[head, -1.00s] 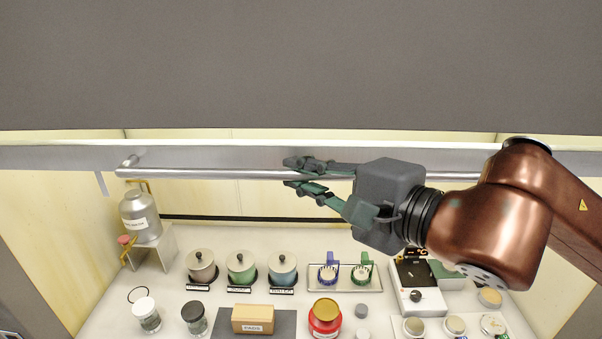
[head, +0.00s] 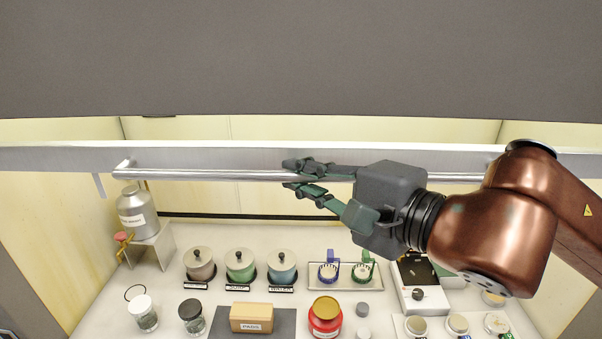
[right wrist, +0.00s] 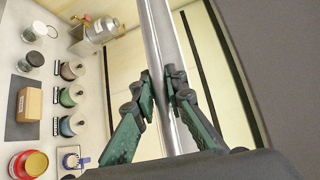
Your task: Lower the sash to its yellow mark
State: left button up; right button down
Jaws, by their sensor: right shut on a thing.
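The sash (head: 60,157) shows in the head view as a pale grey crosspiece spanning the hood opening. A round metal handle bar (head: 215,175) runs along its front. My right gripper (head: 290,175) is shut on this bar near its middle, one finger above and one below. The right wrist view shows the bar (right wrist: 158,35) passing between the two green and black fingers (right wrist: 164,82). I cannot make out a yellow mark in these views. My left gripper is not in view.
A dark grey panel (head: 300,60) hangs above the sash. On the white worktop below stand a metal can (head: 137,212) on a stand, several lidded pots (head: 240,265), a tan box (head: 251,317), a red jar (head: 325,316) and a black-topped device (head: 416,282).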

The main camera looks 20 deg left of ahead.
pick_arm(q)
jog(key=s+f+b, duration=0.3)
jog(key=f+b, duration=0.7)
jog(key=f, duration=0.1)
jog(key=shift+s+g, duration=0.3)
pick_arm(e)
notch_tip(320, 180, down, 14)
jog(key=shift+r, duration=0.25)
jog(key=c, duration=1.9)
grip_release()
jog(key=shift+c, duration=0.2)
jog(key=v, duration=1.2)
